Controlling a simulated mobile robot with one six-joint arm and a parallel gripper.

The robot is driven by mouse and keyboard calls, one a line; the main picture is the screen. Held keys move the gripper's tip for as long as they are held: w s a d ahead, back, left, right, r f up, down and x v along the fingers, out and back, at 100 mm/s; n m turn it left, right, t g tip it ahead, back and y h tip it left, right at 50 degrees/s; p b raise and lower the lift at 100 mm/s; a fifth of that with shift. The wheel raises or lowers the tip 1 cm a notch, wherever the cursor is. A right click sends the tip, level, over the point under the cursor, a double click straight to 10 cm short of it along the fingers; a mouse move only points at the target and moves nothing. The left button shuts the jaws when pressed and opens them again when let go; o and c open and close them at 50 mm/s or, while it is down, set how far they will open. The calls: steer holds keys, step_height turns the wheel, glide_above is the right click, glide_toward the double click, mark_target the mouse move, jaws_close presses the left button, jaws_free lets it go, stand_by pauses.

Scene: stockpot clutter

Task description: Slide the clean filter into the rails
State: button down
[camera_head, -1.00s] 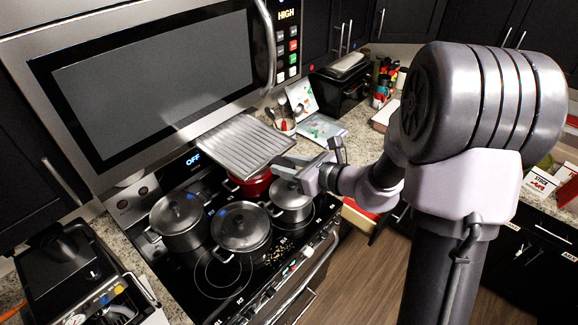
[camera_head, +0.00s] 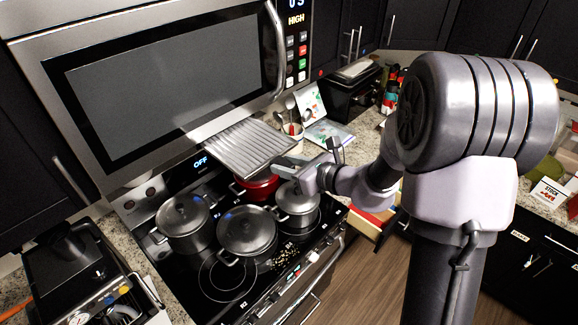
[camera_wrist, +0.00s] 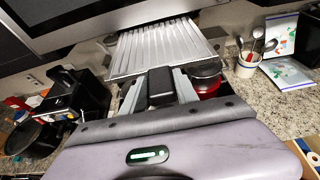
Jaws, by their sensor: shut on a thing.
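The filter (camera_head: 240,146) is a flat, ribbed, silver-grey panel. My gripper (camera_head: 292,163) is shut on its near right edge in the head view. The filter is held roughly level above the pots, and its far left edge is close under the front lower edge of the microwave (camera_head: 165,85). In the wrist view the filter (camera_wrist: 165,48) extends ahead of the gripper fingers (camera_wrist: 160,85), its far edge near the microwave's underside. The rails are not visible; the underside of the microwave is hidden.
Several lidded pots, including a grey one (camera_head: 246,232) and a red one (camera_head: 258,187), stand on the stove below the filter. A utensil crock (camera_wrist: 247,66) stands on the counter to the right. A black appliance (camera_head: 68,262) is at the lower left.

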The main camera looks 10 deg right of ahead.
glide_toward(233, 132)
steer(key=shift+s+d+f, duration=0.7)
steer(key=shift+s, duration=0.25)
steer(key=shift+s+d+f, duration=0.65)
steer(key=shift+s+d, duration=0.05)
steer(key=shift+s, duration=0.25)
stand_by(0.7)
steer(key=shift+w+a, duration=0.2)
steer(key=shift+w, duration=0.05)
steer(key=shift+w+a, duration=0.55)
steer(key=shift+w, duration=0.2)
steer(key=shift+w+a, duration=0.15)
steer(key=shift+w, duration=0.1)
steer(key=shift+w+a+p, duration=0.1)
steer(key=shift+w+a, duration=0.8)
steer(key=shift+w, duration=0.3)
steer(key=shift+w+a+p, duration=0.15)
steer(key=shift+w+a, duration=0.75)
steer(key=shift+w, duration=0.3)
steer(key=shift+w+a+p, duration=0.1)
steer(key=shift+w+a, duration=0.75)
steer(key=shift+w, duration=0.4)
